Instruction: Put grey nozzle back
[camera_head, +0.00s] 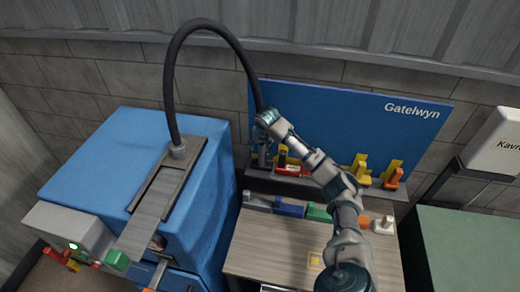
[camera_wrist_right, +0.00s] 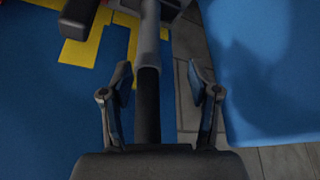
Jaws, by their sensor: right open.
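The grey nozzle (camera_head: 262,157) stands at the left end of the row of holders in front of the blue panel (camera_head: 340,110), partly hidden by my right wrist. In the right wrist view, the grey nozzle body (camera_wrist_right: 150,35) continues into a dark hose (camera_wrist_right: 148,105). My right gripper (camera_wrist_right: 159,68) is open, with one finger on each side of the dark hose and visible gaps between. In the head view, the right gripper (camera_head: 263,140) is at the panel's left side, mostly hidden by its wrist. My left gripper is not in view.
The black hose (camera_head: 205,25) arches from the blue machine (camera_head: 90,150) to my right wrist. Red (camera_head: 290,171), yellow (camera_head: 360,168) and orange (camera_head: 393,178) tools stand along the panel. Coloured blocks line the back of the wooden bench (camera_head: 270,250). A green cabinet (camera_head: 465,245) stands right.

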